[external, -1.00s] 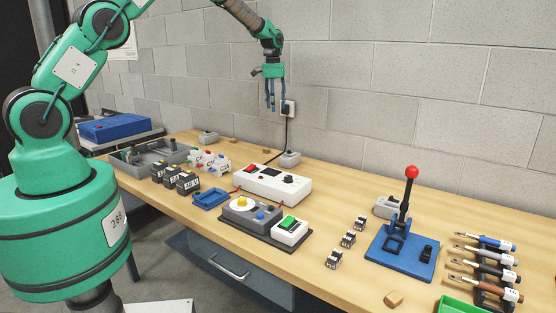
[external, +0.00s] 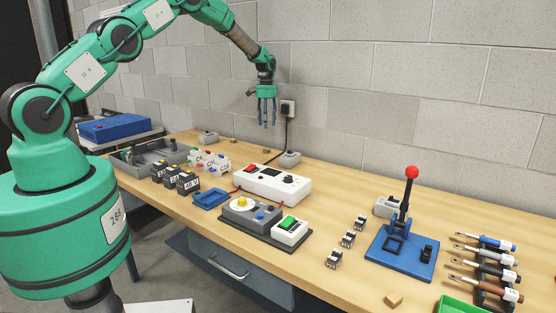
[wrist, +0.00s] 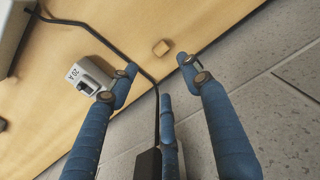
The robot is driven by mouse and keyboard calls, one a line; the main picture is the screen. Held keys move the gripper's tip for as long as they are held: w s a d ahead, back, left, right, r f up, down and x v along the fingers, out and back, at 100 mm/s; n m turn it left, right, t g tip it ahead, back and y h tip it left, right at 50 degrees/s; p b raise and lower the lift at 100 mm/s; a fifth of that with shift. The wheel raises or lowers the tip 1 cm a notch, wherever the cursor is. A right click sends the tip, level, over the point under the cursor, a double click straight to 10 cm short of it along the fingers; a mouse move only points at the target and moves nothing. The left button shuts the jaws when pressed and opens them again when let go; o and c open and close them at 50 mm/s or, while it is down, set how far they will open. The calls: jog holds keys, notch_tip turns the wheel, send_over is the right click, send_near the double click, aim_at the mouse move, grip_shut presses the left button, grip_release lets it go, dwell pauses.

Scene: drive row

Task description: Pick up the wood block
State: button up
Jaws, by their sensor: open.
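A small wood block (wrist: 161,48) lies on the bench in the wrist view, near the black cable and beyond my fingertips. In the external view a small wood block (external: 267,151) shows at the back of the bench near the wall; it appears to be the same one. My gripper (external: 267,124) points down above the back of the bench, apart from the block. Its blue fingers (wrist: 160,82) are spread and empty in the wrist view. Another wood block (external: 393,299) lies at the front edge, and a further small one (external: 233,140) lies at the back.
A grey box labelled 20 A (wrist: 90,77) sits beside the block; the black cable (wrist: 120,52) runs between them. The block wall (external: 440,110) rises close behind my gripper. A white control box (external: 272,184) and a blue lever press (external: 402,252) stand on the bench.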

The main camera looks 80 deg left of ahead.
send_over(266, 149)
jog(key=shift+w+a+f, duration=0.1)
jog(key=shift+w+f, duration=0.05)
jog(key=shift+f, duration=2)
jog(key=shift+w+a+f, duration=0.1)
jog(key=shift+w+f, duration=0.05)
jog(key=shift+f, duration=1.95)
jog(key=shift+s+a+f, duration=0.1)
jog(key=shift+s+f, duration=0.05)
jog(key=shift+f, duration=2.45)
jog(key=shift+c, duration=0.2)
jog(key=c, duration=0.8)
